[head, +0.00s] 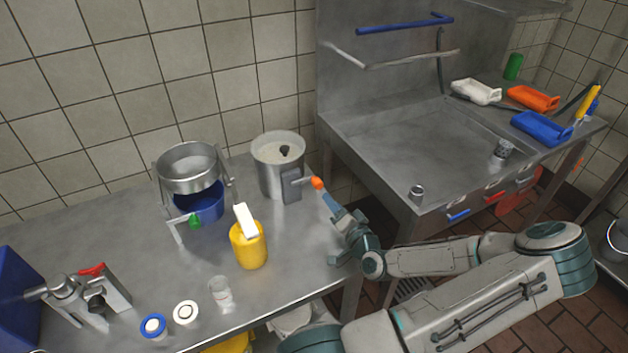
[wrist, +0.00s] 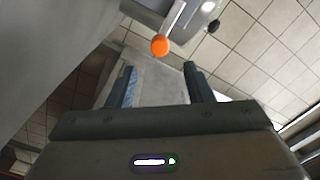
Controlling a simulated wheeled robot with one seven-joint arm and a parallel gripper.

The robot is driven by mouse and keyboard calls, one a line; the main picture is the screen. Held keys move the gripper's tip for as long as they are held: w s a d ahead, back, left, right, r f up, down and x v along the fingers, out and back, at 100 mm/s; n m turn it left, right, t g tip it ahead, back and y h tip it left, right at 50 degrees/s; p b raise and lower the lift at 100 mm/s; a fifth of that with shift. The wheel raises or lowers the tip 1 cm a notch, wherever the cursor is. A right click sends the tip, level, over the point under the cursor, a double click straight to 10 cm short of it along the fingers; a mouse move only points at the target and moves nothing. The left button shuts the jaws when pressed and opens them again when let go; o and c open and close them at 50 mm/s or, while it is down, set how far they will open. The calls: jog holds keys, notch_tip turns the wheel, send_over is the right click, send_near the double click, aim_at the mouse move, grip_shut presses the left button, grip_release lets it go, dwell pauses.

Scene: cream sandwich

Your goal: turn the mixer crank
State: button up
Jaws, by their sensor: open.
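The mixer (head: 279,165) is a metal pot with pale contents and a dark piece in its middle, on the steel table near the wall. Its crank ends in an orange knob (head: 317,183) on the right side of the pot. In the wrist view the orange knob (wrist: 160,45) is ahead of the fingers, slightly above the gap between them. My gripper (head: 333,204) is just right of and below the knob in the head view. In the wrist view my gripper (wrist: 159,75) is open, with nothing between its fingers.
Left of the mixer stand a metal pot with a blue bowl (head: 206,203) under it and a yellow container (head: 248,246). A red-handled device (head: 92,270), jars and a small glass (head: 221,293) are at the front left. A steel sink (head: 440,150) is to the right.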

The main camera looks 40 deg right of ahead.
aim_at(319, 186)
jog(key=p+x, duration=0.1)
jog(key=x, duration=1.1)
jog(key=shift+a+f+p, duration=0.1)
jog(key=shift+a+p, duration=0.05)
jog(key=shift+p, duration=0.25)
